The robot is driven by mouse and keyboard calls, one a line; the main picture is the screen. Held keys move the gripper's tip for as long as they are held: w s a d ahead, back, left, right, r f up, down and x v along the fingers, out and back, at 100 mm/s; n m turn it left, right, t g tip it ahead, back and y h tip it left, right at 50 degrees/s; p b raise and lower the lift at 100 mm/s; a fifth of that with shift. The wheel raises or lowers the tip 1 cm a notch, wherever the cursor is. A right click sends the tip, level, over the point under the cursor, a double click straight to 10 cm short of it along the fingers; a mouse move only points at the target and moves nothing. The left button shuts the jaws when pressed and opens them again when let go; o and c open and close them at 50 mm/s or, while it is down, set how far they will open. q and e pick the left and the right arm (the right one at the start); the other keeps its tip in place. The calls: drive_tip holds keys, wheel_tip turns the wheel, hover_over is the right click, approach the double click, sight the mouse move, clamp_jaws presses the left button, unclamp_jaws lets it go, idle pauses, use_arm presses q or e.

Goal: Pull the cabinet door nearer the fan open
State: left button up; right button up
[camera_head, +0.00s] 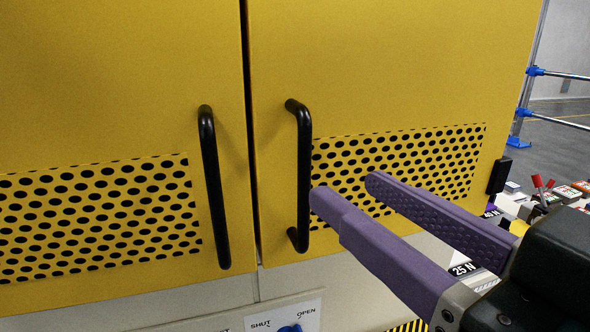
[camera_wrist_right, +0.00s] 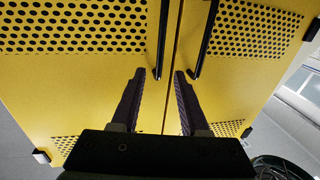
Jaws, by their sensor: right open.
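Two yellow cabinet doors stand closed side by side in the head view: a left door (camera_head: 110,80) and a right door (camera_head: 400,70), parted by a narrow dark seam. Each has a black upright bar handle beside the seam, the left handle (camera_head: 212,190) and the right handle (camera_head: 304,170). My right gripper (camera_head: 343,190), with purple fingers, is open in front of the right door. Its nearer fingertip is close beside the right handle's lower half; contact cannot be told. My left gripper is out of view.
Below the doors is a pale panel with a blue knob (camera_head: 290,329) labelled SHUT and OPEN. Small items (camera_head: 545,195) lie at the right, near a metal frame with blue joints (camera_head: 525,112). A dark round shape (camera_wrist_right: 280,168) in the wrist view's corner is unclear.

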sight(307, 161)
drive_tip(key=p+x, duration=0.1)
drive_tip(key=x, duration=0.7)
drive_tip(key=shift+w+a, duration=0.15)
drive_tip(key=shift+w, duration=0.1)
clamp_jaws()
idle(1.0)
